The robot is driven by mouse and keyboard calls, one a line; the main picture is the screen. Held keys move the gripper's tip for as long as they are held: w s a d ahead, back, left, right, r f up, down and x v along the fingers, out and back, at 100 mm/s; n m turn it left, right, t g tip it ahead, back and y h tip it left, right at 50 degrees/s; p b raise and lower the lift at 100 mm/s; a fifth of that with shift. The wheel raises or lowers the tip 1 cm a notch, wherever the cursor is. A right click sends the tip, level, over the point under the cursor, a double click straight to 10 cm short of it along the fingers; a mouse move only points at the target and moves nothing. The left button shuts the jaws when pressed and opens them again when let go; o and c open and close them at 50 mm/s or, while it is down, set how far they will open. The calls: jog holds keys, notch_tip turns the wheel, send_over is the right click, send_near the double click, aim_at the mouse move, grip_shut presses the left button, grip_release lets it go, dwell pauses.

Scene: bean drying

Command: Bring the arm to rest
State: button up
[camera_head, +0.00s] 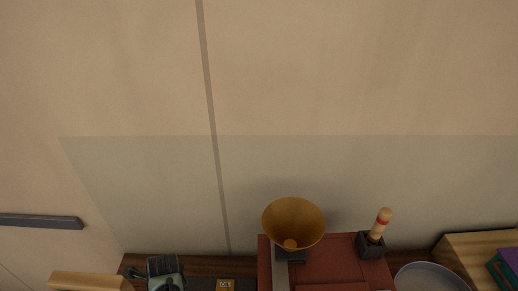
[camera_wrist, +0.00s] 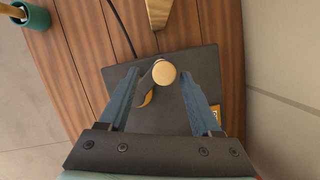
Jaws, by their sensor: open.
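My gripper (camera_wrist: 161,74) is open in the wrist view, its two blue-grey fingers spread apart. A round tan knob (camera_wrist: 164,72) shows between the fingertips, with a dark and tan curved part beside it. I cannot tell whether the fingers touch the knob. Below them is a flat dark slab (camera_wrist: 190,62) on a wooden surface. In the head view, a dark and greenish shape (camera_head: 165,272) at the bottom left may be my gripper, but it is cut off by the frame edge.
In the head view, a yellow funnel (camera_head: 293,218) stands by a red box (camera_head: 330,262). A wooden-handled tool (camera_head: 380,225), a grey dish (camera_head: 430,277) and a wooden crate (camera_head: 470,243) are to the right. The wrist view shows a teal cup (camera_wrist: 33,17) and black cable (camera_wrist: 122,27).

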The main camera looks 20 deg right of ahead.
jog(key=shift+p+v, duration=0.7)
jog(key=shift+v, duration=0.15)
